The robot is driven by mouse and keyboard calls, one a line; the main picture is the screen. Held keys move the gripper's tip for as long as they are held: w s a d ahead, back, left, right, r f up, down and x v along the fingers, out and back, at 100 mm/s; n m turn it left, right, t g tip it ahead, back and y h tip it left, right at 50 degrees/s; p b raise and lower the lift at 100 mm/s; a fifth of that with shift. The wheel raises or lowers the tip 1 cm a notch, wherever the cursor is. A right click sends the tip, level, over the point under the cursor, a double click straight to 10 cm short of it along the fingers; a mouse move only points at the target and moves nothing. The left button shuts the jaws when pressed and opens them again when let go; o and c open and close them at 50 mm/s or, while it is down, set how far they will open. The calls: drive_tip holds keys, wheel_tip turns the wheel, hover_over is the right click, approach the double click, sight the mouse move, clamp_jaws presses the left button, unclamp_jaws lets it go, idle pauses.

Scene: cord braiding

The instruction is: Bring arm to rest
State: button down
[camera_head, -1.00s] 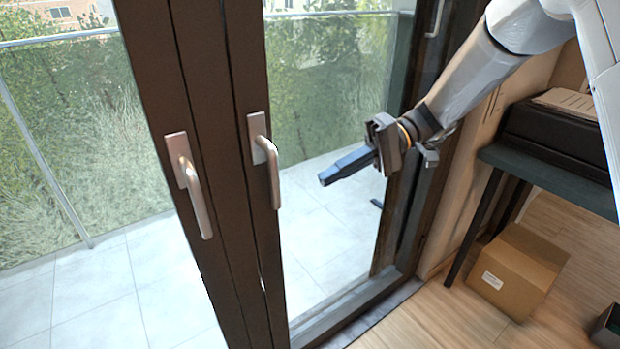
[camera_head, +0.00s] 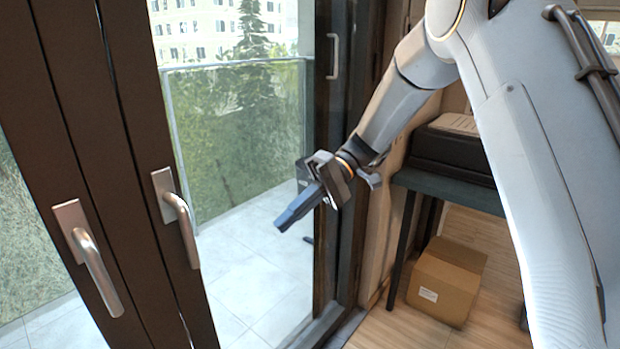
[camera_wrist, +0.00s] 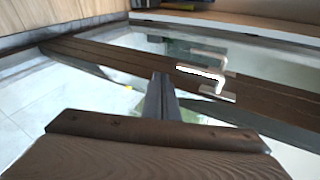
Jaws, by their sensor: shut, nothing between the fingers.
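My gripper (camera_head: 281,226) is shut and empty. In the head view it hangs out in front of the glass door opening, pointing down and to the left, to the right of the door handles and apart from them. In the wrist view its closed fingers (camera_wrist: 160,92) point at the dark door frame, seen in front of it. My arm comes down from the upper right, bent at the elbow.
Two metal lever handles (camera_head: 88,262) (camera_head: 180,222) stand out from the dark door frames at left. A dark table (camera_head: 440,187) bears a black case (camera_head: 455,152). A cardboard box (camera_head: 444,285) sits on the wood floor below. Pale balcony tiles lie beyond the door.

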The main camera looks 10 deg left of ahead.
drive_tip(key=s+d+f+m+t+h+p, duration=0.1)
drive_tip(key=s+d, duration=0.4)
drive_tip(key=d, duration=0.5)
drive_tip(key=s+d+f+m+t+h+p, duration=0.1)
drive_tip(key=s+d+f+m+t+h, duration=0.2)
drive_tip(key=d, duration=0.7)
drive_tip(key=s+d+f+m+t+h+p, duration=0.1)
drive_tip(key=s+d+m+t+h, duration=0.3)
drive_tip(key=s+d, duration=0.4)
drive_tip(key=shift+s+d+f+m+t+h, duration=0.15)
drive_tip(key=shift+d+f+m+t+h, duration=0.15)
drive_tip(key=shift+d+f+t+h, duration=0.45)
drive_tip(key=shift+d+r+g, duration=0.2)
drive_tip(key=shift+r+g, duration=0.1)
drive_tip(key=shift+g, duration=0.05)
